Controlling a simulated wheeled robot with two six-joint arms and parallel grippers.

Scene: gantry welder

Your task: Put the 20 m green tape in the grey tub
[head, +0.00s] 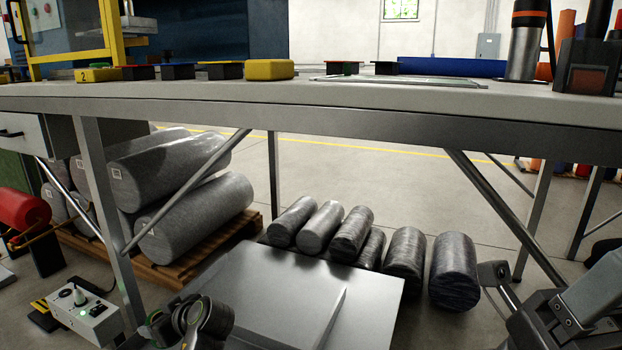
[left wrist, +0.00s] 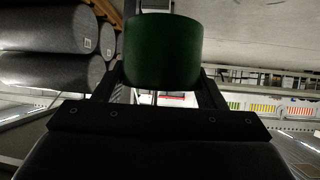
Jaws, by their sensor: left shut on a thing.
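My left gripper (left wrist: 160,92) is shut on a dark green roll of tape (left wrist: 163,50), which shows in the left wrist view between its two black fingers. No length label can be read on it. My left gripper does not clearly show in the head view. At the lower right of the head view, dark and grey parts that look like my right arm (head: 590,300) come in. Its jaws cannot be made out there. I cannot pick out a grey tub in either view.
A grey workbench (head: 330,100) crosses the head view, with a yellow block (head: 270,69) and small dark boxes on top. Below are a flat metal plate (head: 290,290), dark ear defenders (head: 205,315), a control box (head: 88,315) and several grey rolls (head: 320,228) on the floor.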

